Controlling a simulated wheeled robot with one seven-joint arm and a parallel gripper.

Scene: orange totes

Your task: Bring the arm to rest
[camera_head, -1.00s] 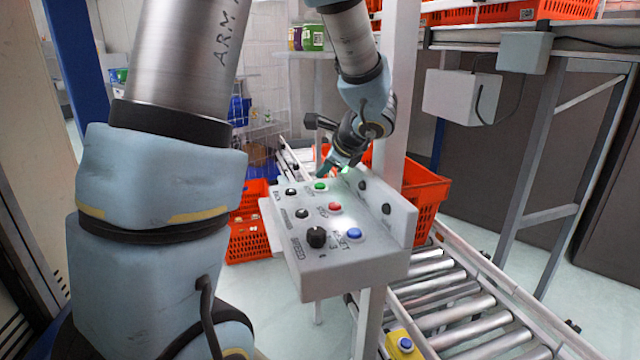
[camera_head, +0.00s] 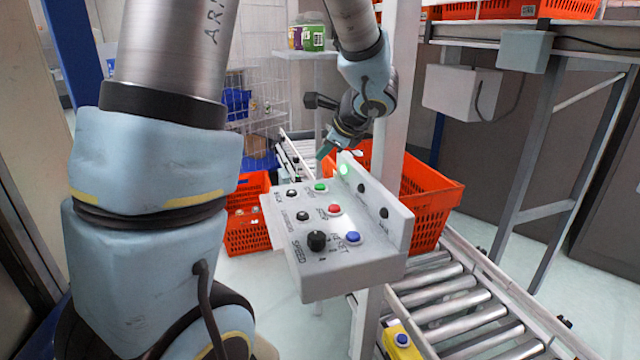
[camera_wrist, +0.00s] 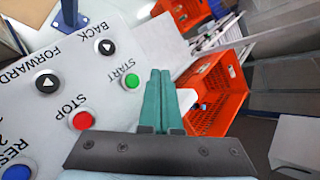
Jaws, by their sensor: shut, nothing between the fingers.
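My arm reaches over a white control panel (camera_head: 335,270). My gripper (camera_head: 325,152) is above and behind the panel's far end, clear of its buttons. In the wrist view its two teal fingers (camera_wrist: 160,88) are pressed together with nothing between them, beside the green START button (camera_wrist: 131,81). In the head view the green button (camera_head: 320,187) shows fully, with the red STOP button (camera_head: 334,210) and blue RESET button (camera_head: 353,237) nearer. A green lamp (camera_head: 344,169) glows on the panel's upright plate.
An orange tote (camera_head: 430,195) stands behind the panel, by a white post (camera_head: 398,100). A roller conveyor (camera_head: 460,300) runs at the lower right. More orange crates (camera_head: 248,233) are at left behind the panel. A grey box (camera_head: 462,92) hangs at right.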

